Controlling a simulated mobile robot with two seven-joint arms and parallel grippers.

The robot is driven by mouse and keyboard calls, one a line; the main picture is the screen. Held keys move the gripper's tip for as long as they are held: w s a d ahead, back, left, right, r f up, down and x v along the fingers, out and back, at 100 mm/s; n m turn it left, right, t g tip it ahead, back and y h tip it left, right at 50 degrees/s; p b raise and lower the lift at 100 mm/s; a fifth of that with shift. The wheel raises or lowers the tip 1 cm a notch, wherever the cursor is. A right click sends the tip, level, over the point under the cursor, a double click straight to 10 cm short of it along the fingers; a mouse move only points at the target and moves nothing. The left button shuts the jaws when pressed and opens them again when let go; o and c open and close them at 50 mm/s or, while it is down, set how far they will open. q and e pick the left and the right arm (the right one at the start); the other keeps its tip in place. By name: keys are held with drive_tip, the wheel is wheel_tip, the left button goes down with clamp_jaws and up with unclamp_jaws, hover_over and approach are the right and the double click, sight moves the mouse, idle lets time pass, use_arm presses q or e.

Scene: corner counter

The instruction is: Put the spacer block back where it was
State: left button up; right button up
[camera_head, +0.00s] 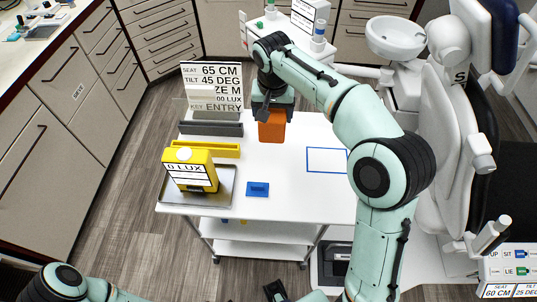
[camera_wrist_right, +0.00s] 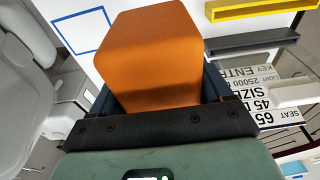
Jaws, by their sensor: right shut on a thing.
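In the right wrist view the orange block (camera_wrist_right: 160,58) fills the space between the dark fingers. I cannot tell whether its bottom touches the table. A blue outlined rectangle (camera_head: 308,160) is on the table to its right, and it is empty. My left arm shows only at the bottom edge; a dark part there (camera_head: 275,290) may be its gripper, mostly cut off.
A yellow meter reading 0 LUX (camera_head: 190,170) stands on a metal tray (camera_head: 226,190) at the left. Behind it are a yellow bar (camera_head: 225,150) and dark grey rails (camera_head: 212,128). A blue pad (camera_head: 258,189) lies near the front. A dental chair is at the right.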

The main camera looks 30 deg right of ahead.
use_arm(q)
drive_tip(key=shift+s+f+b, duration=0.3)
drive_tip(key=shift+f+b, duration=0.25)
drive_tip(key=shift+f, duration=0.15)
drive_tip(key=shift+s+f+b, duration=0.3)
drive_tip(key=shift+f+b, duration=0.25)
drive_tip(key=shift+f, duration=0.1)
use_arm(e)
drive_tip(key=shift+s+d+f, duration=0.1)
drive_tip(key=shift+f, duration=8.4)
drive_tip(key=shift+f, duration=0.2)
use_arm(q)
drive_tip(key=shift+f, duration=0.1)
use_arm(e)
drive_tip(key=o, duration=1.1)
drive_tip(key=shift+r, duration=0.1)
drive_tip(key=shift+r, duration=0.35)
drive_tip(key=r, duration=0.3)
drive_tip(key=s+r+p, duration=0.1)
drive_tip(key=r, duration=0.3)
drive_tip(key=a+r, duration=0.1)
drive_tip(key=r, duration=0.3)
drive_tip(key=shift+s+r, duration=0.25)
drive_tip(key=shift+s, duration=0.05)
use_arm(q)
drive_tip(key=shift+w+r, duration=0.2)
drive_tip(key=shift+r, duration=0.55)
